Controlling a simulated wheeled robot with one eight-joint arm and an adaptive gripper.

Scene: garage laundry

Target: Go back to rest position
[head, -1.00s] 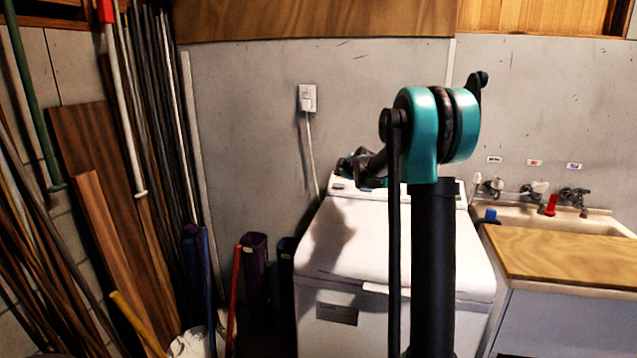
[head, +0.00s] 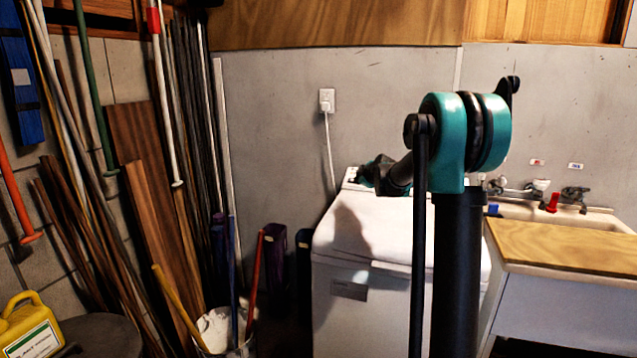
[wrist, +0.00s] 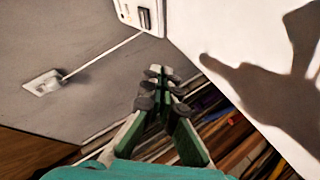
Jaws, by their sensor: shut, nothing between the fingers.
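My gripper (wrist: 160,80) shows in the wrist view with its green and grey fingers together and nothing between them. It is in the air, with the grey wall, the white washer and several long poles behind it. In the head view my arm reaches away toward the washer (head: 350,235), and its dark far end shows above the washer's back left part. The fingers are not clear there. The arm's shadow falls on the washer's white lid.
A sink counter with a wooden board (head: 565,248) stands at the right. Long poles and planks (head: 150,210) lean on the left wall. A bucket (head: 228,340) with sticks and a yellow jug (head: 28,325) are at the lower left. A wall outlet (head: 327,100) has a cord.

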